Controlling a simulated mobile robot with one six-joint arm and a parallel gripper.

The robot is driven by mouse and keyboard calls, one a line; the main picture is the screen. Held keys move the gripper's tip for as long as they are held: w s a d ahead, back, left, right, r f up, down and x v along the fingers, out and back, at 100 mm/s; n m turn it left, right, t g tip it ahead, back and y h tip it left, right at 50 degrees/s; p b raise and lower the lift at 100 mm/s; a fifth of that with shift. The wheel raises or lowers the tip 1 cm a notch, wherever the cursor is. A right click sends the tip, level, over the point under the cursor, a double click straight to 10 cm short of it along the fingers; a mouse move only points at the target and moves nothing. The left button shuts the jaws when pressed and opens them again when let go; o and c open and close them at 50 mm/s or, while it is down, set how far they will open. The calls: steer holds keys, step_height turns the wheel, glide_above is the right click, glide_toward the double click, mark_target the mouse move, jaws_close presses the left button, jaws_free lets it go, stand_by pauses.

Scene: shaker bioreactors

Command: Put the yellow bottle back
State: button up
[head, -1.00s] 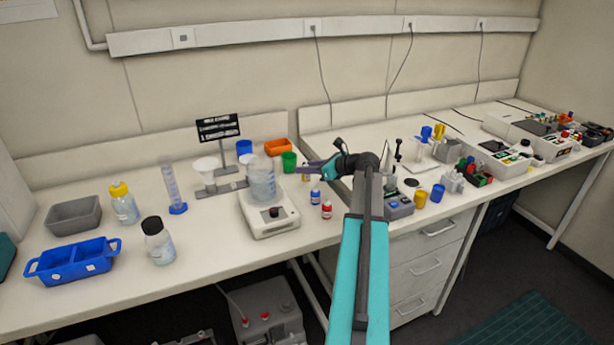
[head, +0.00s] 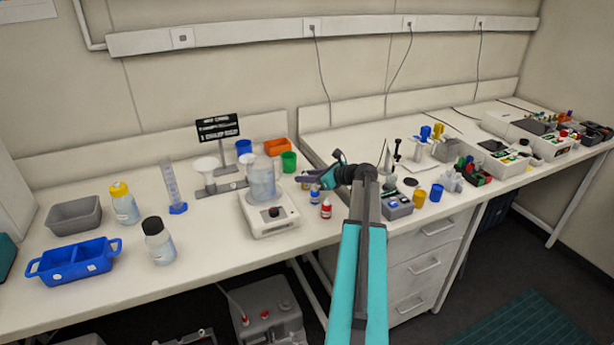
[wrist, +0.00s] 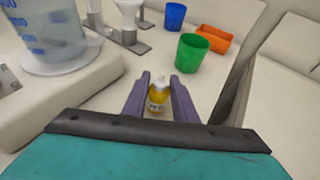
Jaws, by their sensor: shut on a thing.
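A small bottle with a yellow body and pale cap (wrist: 158,98) sits upright between the purple fingers of my gripper (wrist: 160,100) in the wrist view. The fingers are shut on it. In the head view my gripper (head: 306,182) is just right of the white scale, close to the small blue bottle (head: 315,195) and the small red bottle (head: 326,208). The held bottle is mostly hidden there by the fingers. I cannot tell whether its base touches the bench.
The scale (head: 272,222) bears a large clear beaker (head: 262,181). Behind my gripper stand a green cup (head: 289,161), a blue cup (head: 244,147) and an orange tray (head: 277,147). A grey control box (head: 398,204) lies to the right.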

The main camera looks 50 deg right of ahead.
steer(key=shift+f, duration=0.1)
steer(key=o, duration=0.7)
steer(key=shift+c, duration=0.2)
steer(key=b+v, duration=0.2)
steer(key=v, duration=1)
steer(key=shift+w, duration=0.1)
stand_by(0.4)
